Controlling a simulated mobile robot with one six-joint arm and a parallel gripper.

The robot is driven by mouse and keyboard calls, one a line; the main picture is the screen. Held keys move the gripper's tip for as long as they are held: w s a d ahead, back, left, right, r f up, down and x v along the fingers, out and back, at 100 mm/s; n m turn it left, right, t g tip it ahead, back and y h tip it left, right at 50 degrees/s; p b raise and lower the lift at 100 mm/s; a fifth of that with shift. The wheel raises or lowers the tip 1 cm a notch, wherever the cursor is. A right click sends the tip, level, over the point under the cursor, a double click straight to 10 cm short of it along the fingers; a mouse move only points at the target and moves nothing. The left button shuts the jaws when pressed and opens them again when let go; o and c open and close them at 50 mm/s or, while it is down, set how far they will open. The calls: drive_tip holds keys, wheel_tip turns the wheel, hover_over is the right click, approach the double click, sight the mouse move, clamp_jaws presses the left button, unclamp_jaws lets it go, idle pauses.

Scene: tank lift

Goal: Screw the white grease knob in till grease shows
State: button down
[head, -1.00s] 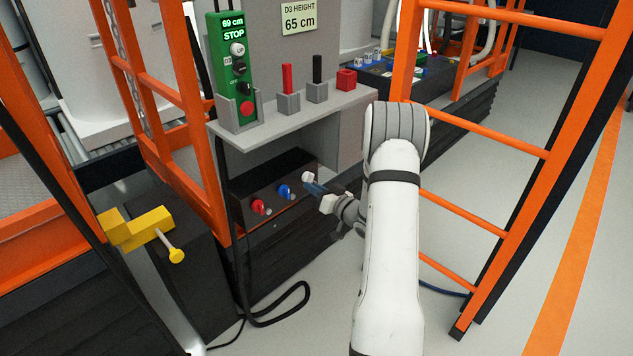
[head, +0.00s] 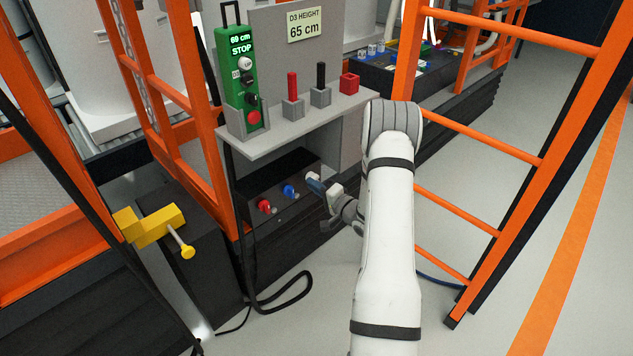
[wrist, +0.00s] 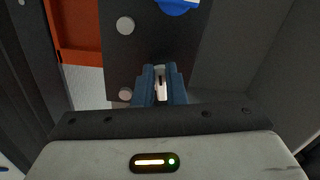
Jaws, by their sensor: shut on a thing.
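The white grease knob (head: 310,175) is the rightmost of three knobs on the dark panel (head: 245,193) under the grey shelf. My gripper (head: 314,183) reaches it from the right and front. In the wrist view, its blue fingers (wrist: 163,86) are shut on the white knob (wrist: 162,83), which shows as a pale strip with a dark mark between them. Most of the knob is hidden by the fingers. A pale round disc (wrist: 125,94) sits on the panel left of the fingers. I cannot tell whether any grease shows there.
The blue knob (head: 288,190) and red knob (head: 264,206) sit left on the same panel. The shelf (head: 290,128) overhangs them, carrying a green pendant (head: 243,85). An orange ladder frame (head: 465,135) stands right of my arm. A black cable (head: 285,308) lies on the floor.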

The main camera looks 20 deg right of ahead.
drive_tip(key=m+p, duration=0.1)
drive_tip(key=m, duration=0.1)
drive_tip(key=r+m+p, duration=0.1)
drive_tip(key=shift+m, duration=0.4)
drive_tip(key=m+p, duration=0.2)
drive_tip(key=m, duration=0.1)
drive_tip(key=shift+d+r+m, duration=0.15)
drive_tip(key=shift+r+m, duration=0.05)
drive_tip(key=shift+m, duration=0.1)
drive_tip(key=m+p, duration=0.1)
drive_tip(key=m, duration=0.2)
drive_tip(key=shift+w+d+r+p, duration=0.1)
drive_tip(key=shift+r+p, duration=0.1)
drive_tip(key=shift+p, duration=0.2)
drive_tip(key=shift+d+m+p, duration=0.15)
drive_tip(key=shift+m+p, duration=0.35)
drive_tip(key=shift+m, duration=1)
drive_tip(key=c, duration=1.5)
unclamp_jaws()
